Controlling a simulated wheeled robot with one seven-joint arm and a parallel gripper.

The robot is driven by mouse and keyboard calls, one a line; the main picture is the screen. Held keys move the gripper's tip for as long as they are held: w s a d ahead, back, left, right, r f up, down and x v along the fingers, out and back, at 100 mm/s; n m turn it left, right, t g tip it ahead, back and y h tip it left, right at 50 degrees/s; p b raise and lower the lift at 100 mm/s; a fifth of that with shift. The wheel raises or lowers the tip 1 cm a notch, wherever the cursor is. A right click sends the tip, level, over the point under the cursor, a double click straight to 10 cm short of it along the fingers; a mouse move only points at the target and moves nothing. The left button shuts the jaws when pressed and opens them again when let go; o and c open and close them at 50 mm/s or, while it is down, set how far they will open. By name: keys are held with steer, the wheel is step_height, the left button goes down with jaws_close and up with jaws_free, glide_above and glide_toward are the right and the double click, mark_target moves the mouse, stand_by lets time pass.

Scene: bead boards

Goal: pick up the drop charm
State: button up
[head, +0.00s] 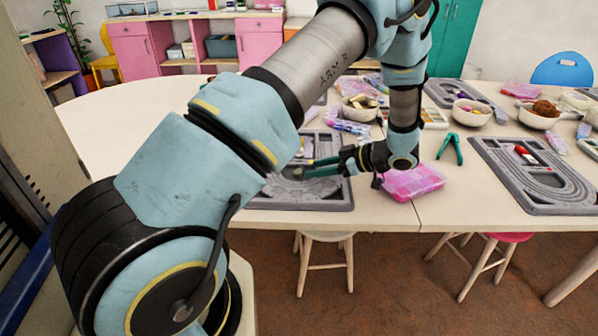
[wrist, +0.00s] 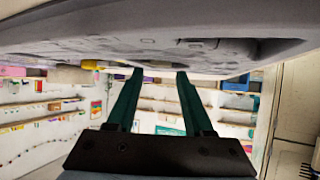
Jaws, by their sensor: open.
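My gripper (head: 300,168) reaches over the near grey bead board (head: 320,198) in the head view, its green fingers pointing left. In the wrist view my gripper (wrist: 159,74) shows its two fingers apart with nothing between them. The grey bead board (wrist: 150,25) fills the top of that view, seen almost edge-on and close to the fingertips. A small yellow piece (wrist: 91,65) shows at the board's edge, left of the fingers. I cannot make out the drop charm for certain in either view; my arm hides part of the board.
A pink bead box (head: 413,182) lies right of my gripper, close to my wrist. Green pliers (head: 450,149) and another grey board (head: 540,178) with a small red piece (head: 520,149) lie farther right. Bowls (head: 471,112) stand behind. The table's left part (head: 120,125) is clear.

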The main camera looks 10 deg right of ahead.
mark_target(301, 171)
steer(key=p+x, duration=0.1)
steer(key=x, duration=0.3)
steer(key=shift+a+r, duration=0.1)
steer(key=shift+c, duration=0.4)
jaws_close()
